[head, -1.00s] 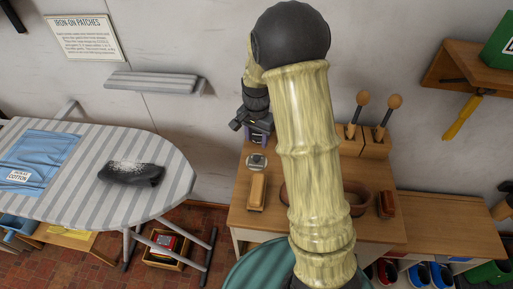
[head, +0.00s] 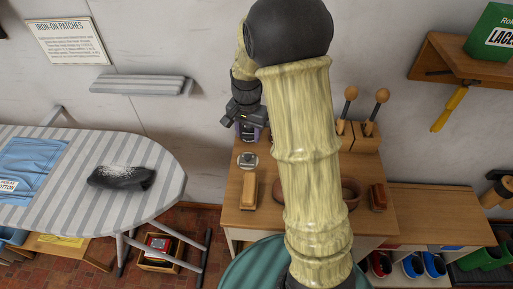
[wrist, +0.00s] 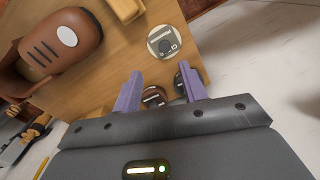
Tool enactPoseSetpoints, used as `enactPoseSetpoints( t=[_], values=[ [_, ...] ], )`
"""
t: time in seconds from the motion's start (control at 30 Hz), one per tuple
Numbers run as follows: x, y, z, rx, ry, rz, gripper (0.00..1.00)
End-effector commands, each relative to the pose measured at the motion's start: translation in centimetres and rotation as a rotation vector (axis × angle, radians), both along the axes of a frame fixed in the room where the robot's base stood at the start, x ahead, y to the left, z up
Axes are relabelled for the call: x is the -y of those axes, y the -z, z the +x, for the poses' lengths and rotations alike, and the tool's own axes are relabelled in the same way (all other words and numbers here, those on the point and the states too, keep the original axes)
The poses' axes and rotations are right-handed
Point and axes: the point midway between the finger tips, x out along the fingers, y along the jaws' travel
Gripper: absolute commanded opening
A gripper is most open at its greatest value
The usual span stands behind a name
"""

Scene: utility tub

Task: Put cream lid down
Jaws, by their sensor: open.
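My gripper (head: 250,138) hangs over the back left of the wooden bench, partly hidden in the head view. In the wrist view its two purple fingers (wrist: 161,88) are apart with nothing held between them. A round, pale-rimmed lid or tin (wrist: 163,42) with a dark middle lies flat on the bench beyond the fingertips. It also shows in the head view as a small grey disc (head: 247,160) just in front of the gripper. I cannot tell whether it is a loose lid or a closed jar. Small brown round jars (wrist: 153,97) appear between and beside the fingers, partly hidden.
A tan brush (head: 249,191) lies in front of the disc. A brown shoe-like item (wrist: 64,45) is on the bench, mostly behind my arm in the head view. A block with wooden-knobbed tools (head: 365,137) stands at the back. The ironing board (head: 158,180) is left of the bench.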

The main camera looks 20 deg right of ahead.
Motion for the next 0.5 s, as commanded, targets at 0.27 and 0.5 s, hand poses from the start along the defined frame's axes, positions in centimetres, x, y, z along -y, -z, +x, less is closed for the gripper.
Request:
enactPoseSetpoints(
  t=[0.27,0.5],
  values=[
    [0.0,-3.0,-9.1,0.121,-0.393,-0.029,0.42],
    [-0.2,-3.5,-15.2,0.195,-0.671,-0.085,0.42]
  ],
)
